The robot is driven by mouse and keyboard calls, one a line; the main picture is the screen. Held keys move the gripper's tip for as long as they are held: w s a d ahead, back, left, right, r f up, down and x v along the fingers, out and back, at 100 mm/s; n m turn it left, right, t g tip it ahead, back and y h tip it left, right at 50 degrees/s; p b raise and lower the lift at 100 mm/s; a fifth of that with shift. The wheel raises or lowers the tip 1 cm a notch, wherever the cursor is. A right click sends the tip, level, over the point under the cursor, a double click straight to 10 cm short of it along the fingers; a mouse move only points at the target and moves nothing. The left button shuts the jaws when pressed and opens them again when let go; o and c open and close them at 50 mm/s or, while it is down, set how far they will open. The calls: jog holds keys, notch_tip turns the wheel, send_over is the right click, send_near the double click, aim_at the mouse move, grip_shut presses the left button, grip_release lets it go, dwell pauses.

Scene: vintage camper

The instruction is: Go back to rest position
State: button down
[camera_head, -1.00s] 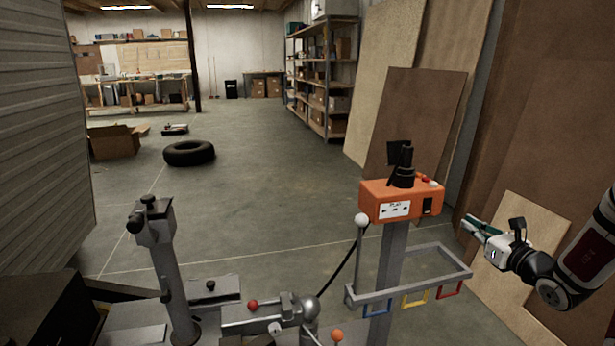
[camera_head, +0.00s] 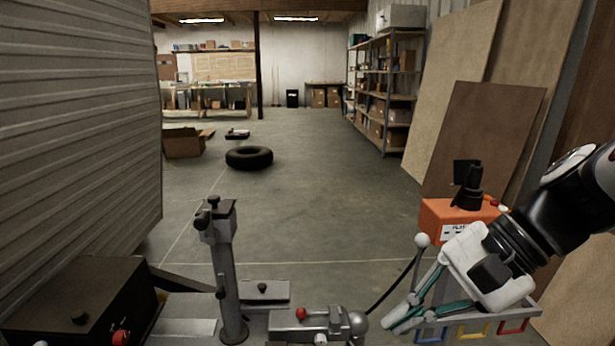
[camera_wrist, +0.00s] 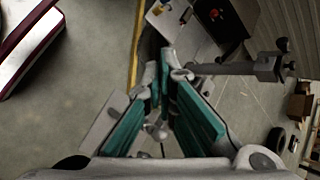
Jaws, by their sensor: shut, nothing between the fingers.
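My gripper (camera_head: 400,318) is at the lower right of the head view, reaching in from the right edge and pointing down and left. It appears in front of the orange control box (camera_head: 440,213) and the grey rail frame beside it, partly covering both. In the wrist view my gripper (camera_wrist: 160,85) shows its teal-padded fingers drawn together at their tips, with nothing held between them. I cannot tell whether the fingers touch the rail.
A grey post with a black knob (camera_head: 225,265) stands left of my gripper, near a metal coupling with a red ball (camera_head: 301,313). Brown boards (camera_head: 480,135) lean at the right. A tire (camera_head: 249,157) lies on the open concrete floor. A ribbed wall (camera_head: 80,120) fills the left.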

jog(key=s+d+f+n+h, duration=0.1)
jog(key=s+d+n+h, duration=0.3)
jog(key=s, duration=0.4)
jog(key=s+d+f+n+h, duration=0.1)
jog(key=s+d+n+h, duration=0.35)
jog(key=s, duration=0.35)
notch_tip(320, 180, up, 21)
jog(key=a+t+p, duration=0.1)
jog(key=t+p, duration=0.2)
jog(key=p, duration=1.6)
jog(key=shift+w+a, duration=0.15)
jog(key=shift+a, duration=0.05)
jog(key=shift+n, duration=0.25)
